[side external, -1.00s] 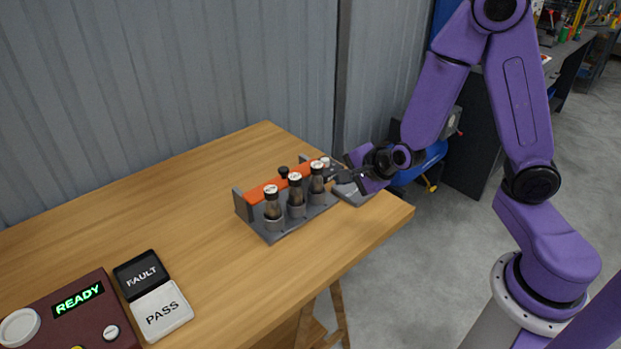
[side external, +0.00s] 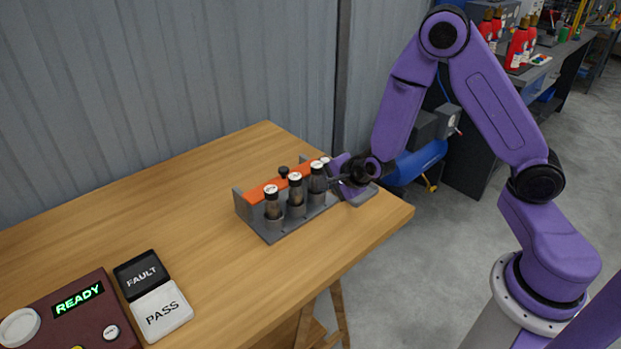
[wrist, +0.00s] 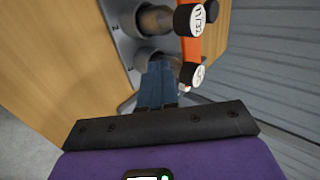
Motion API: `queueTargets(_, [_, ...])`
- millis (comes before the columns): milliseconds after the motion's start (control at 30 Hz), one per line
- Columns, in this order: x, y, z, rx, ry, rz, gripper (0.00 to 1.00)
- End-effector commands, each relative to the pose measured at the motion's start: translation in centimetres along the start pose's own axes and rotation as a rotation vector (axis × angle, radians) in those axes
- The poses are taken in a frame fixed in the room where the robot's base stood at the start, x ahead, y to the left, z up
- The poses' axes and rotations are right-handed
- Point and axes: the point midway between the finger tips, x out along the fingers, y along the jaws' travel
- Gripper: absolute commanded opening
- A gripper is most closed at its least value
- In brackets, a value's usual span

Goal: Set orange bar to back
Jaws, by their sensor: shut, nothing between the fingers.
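The orange bar (side external: 262,189) runs along the back of a grey rack (side external: 272,235), behind a row of dark bottles with white caps. A black knob (side external: 284,171) stands by the bar's middle. My gripper (side external: 333,181) is shut and empty at the rack's right end, close beside the rightmost bottle (side external: 317,180). In the wrist view, the shut blue-grey fingers (wrist: 158,85) point along the rack. The orange bar (wrist: 190,52) is just to their right there, partly hidden by white-topped caps. I cannot tell whether the fingertips touch anything.
A FAULT tile (side external: 141,273), a PASS tile (side external: 162,311) and a maroon READY box (side external: 75,315) lie at the table's front left. A corrugated wall (side external: 170,90) stands behind the wooden table (side external: 185,225). The table between tiles and rack is clear.

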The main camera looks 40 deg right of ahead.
Motion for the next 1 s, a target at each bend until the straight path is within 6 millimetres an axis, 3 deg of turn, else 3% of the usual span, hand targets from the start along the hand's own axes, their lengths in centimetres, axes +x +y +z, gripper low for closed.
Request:
queueTargets(133, [2.4, 0.1, -0.1, 0.001, 0.002, 0.002, 0.0])
queueTargets(400, [4.6, -2.2, 0.0, 0.001, 0.0, -0.001, 0.0])
queueTargets(1000, [5.5, -3.0, 0.0, 0.001, 0.0, 0.0, 0.0])
